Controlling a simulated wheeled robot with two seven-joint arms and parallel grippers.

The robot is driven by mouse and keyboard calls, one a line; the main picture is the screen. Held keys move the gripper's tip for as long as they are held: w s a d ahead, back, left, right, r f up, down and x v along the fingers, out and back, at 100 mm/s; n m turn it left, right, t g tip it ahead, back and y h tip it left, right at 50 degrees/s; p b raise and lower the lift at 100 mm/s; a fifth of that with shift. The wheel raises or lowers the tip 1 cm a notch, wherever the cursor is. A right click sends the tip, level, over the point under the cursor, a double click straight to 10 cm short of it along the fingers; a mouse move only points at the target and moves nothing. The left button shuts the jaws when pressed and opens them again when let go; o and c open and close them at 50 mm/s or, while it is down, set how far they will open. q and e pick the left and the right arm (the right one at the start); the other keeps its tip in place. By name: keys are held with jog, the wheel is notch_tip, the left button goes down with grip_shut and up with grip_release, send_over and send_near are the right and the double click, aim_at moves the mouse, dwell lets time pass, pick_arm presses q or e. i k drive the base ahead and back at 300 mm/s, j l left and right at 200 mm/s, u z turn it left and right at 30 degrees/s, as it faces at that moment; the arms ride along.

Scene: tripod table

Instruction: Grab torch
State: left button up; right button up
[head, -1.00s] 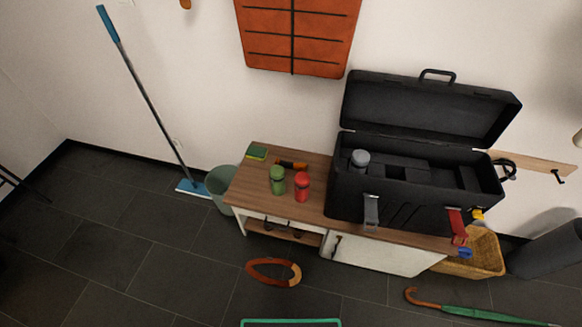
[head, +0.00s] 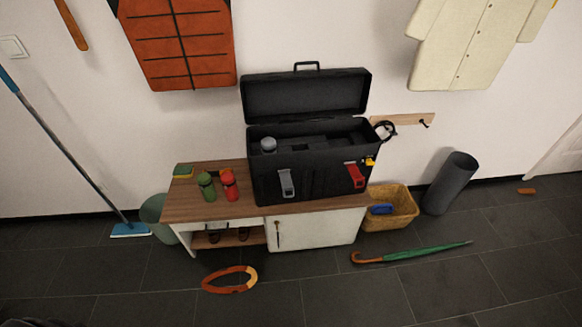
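I cannot tell for sure which thing is the torch. A grey-topped cylinder (head: 268,145) stands in the left part of the open black toolbox (head: 325,186), and its lower part is hidden by the box wall. A small yellow item (head: 370,161) is at the toolbox's right front corner, too small to identify. The toolbox stands on a wooden-topped bench (head: 205,213) with its lid up against the wall side. Neither of my grippers is in view.
A green bottle (head: 207,186) and a red bottle (head: 229,184) stand left of the toolbox. A wicker basket (head: 392,209), a dark cylinder (head: 450,183) and a green umbrella (head: 420,252) are to the right. An orange ring-shaped item (head: 229,280) lies on the floor in front.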

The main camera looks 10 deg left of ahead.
aim_at(212, 173)
jog(key=j+z, duration=0.35)
jog(key=j, duration=0.15)
jog(key=j+z, duration=0.35)
jog(key=k+j+z, duration=0.1)
jog(key=j+z, duration=0.25)
jog(key=j, duration=0.25)
jog(key=k+j+z, duration=0.15)
jog(key=j+z, duration=0.2)
jog(key=k+j+z, duration=0.2)
jog(key=j+z, duration=0.15)
jog(key=j, duration=0.15)
